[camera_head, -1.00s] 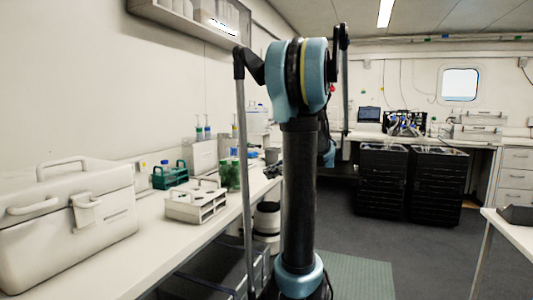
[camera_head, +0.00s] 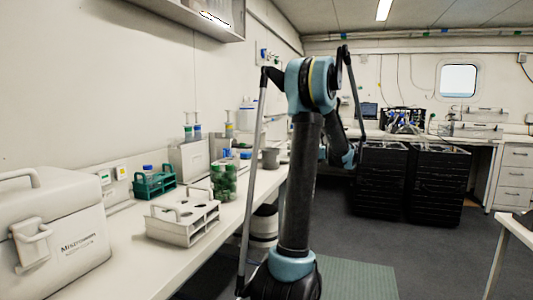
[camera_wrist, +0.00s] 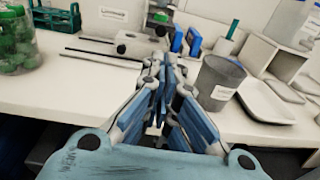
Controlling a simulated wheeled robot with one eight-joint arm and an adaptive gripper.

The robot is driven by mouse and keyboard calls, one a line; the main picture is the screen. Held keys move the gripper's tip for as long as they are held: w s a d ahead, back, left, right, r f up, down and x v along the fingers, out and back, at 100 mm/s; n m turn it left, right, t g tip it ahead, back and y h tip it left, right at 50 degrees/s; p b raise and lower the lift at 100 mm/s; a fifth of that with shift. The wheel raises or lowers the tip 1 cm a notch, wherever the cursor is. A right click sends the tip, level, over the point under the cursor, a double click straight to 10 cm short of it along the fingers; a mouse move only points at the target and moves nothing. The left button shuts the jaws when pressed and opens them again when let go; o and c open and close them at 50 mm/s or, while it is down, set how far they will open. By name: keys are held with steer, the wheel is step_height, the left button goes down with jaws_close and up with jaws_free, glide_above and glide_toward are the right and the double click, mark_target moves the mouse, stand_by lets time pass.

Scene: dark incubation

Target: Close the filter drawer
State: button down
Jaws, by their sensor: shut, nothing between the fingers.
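I cannot pick out the filter drawer for certain in either view. In the wrist view a low white block with a dark round knob (camera_wrist: 137,44) lies on the bench beyond my fingers, with thin metal rods (camera_wrist: 103,58) beside it. Whether it is part of the drawer I cannot tell. My gripper (camera_wrist: 165,66) is shut and empty above the bench edge, its blue-padded fingers together. In the head view my gripper cannot be made out behind my arm.
On the bench (camera_head: 165,255) stand a white case (camera_head: 50,240), a white rack (camera_head: 183,219), a green rack (camera_head: 154,183) and a jar with green contents (camera_head: 223,181). A grey beaker (camera_wrist: 219,82) and white tray (camera_wrist: 265,101) are right of my gripper. Black crates (camera_head: 380,182) stand beyond open floor.

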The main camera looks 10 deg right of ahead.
steer(key=r+x, duration=0.1)
steer(key=x, duration=1.3)
steer(key=shift+a+f, duration=0.2)
steer(key=shift+f, duration=0.3)
steer(key=shift+w, duration=0.1)
